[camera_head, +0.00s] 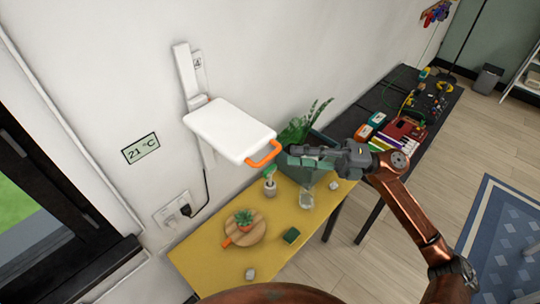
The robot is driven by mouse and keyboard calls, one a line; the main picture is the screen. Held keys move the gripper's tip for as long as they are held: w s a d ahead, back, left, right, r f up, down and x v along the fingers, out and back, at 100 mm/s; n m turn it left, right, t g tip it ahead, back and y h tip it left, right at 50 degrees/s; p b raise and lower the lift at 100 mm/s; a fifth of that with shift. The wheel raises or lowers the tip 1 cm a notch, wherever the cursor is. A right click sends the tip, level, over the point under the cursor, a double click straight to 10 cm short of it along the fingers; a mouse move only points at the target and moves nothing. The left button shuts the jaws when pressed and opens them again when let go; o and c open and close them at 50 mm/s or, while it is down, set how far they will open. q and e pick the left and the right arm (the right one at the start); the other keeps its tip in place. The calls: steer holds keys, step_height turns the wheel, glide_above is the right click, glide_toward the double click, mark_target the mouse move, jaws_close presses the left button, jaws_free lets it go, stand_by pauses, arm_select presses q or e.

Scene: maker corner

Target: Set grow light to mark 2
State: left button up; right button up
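The grow light (230,129) is a flat white panel on a white arm, fixed to a wall rail (186,70). An orange handle (264,155) sticks out from its front right edge. A small label reading 4 (198,64) is beside the upper rail; other marks are hidden or unreadable. My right gripper (286,158) points left, just right of the handle, in front of a planter. It appears apart from the handle, and I cannot tell how wide its fingers are. My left gripper is not in view.
The yellow table (207,260) below holds a round board (257,230) with a small succulent, a small vase (270,186), a glass (306,199) and a green planter (312,172). A socket with a plugged cable (186,211) is on the wall. A dark workbench (376,106) stands behind right.

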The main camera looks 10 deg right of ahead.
mark_target(270, 154)
steer(key=p+x, duration=0.1)
steer(key=x, duration=0.3)
steer(key=p+x, duration=0.1)
steer(key=x, duration=0.1)
steer(key=shift+s+a+p, duration=0.15)
steer(key=shift+s+p, duration=0.1)
steer(key=shift+p, duration=0.05)
steer(key=shift+x, duration=0.8)
steer(key=shift+f, duration=0.15)
steer(key=shift+c, duration=0.3)
jaws_close()
